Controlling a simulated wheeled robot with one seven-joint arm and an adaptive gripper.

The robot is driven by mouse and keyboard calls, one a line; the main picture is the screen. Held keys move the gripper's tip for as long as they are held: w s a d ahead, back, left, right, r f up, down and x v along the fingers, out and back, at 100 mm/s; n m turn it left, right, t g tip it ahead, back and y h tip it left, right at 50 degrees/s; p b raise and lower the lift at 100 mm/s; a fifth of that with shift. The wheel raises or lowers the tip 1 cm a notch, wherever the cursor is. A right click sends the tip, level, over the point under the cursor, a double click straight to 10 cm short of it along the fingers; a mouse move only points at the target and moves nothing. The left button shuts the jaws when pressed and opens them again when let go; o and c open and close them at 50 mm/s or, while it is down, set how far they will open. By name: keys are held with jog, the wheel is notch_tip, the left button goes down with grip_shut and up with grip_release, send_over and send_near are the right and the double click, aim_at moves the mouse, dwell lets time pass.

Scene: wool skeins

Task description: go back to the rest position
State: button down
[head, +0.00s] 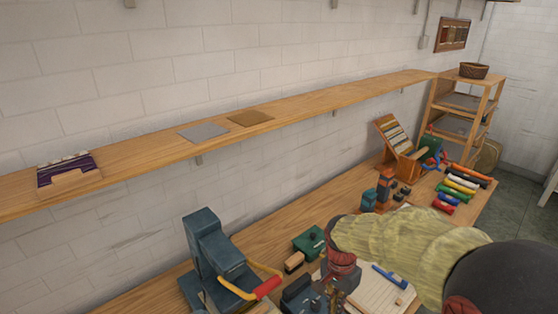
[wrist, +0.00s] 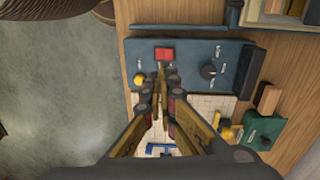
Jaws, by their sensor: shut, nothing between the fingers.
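My gripper shows in the wrist view (wrist: 160,88) with its two yellow-and-dark fingers drawn together at the tips, and nothing is held between them. It points down over the workbench, above a blue board (wrist: 185,93) with a red block (wrist: 165,54), a yellow knob (wrist: 139,79) and a dark knob (wrist: 208,71). In the head view my arm, in a yellow-green cover, reaches in from the right over the bench.
The wooden workbench (head: 245,225) holds a blue machine (head: 210,250), a green block (head: 308,242), a slanted wooden rack (head: 397,135) and several coloured rolls (head: 460,185). A wall shelf (head: 310,104) runs behind. Grey floor (wrist: 60,90) lies open at left in the wrist view.

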jog(key=s+r+n+t+b, duration=0.1)
jog(key=s+r+n+t, duration=0.5)
jog(key=s+r+n, duration=0.4)
jog(key=shift+s+a+r+y, duration=0.3)
jog(key=shift+s+r, duration=2.65)
jog(key=shift+r, duration=0.7)
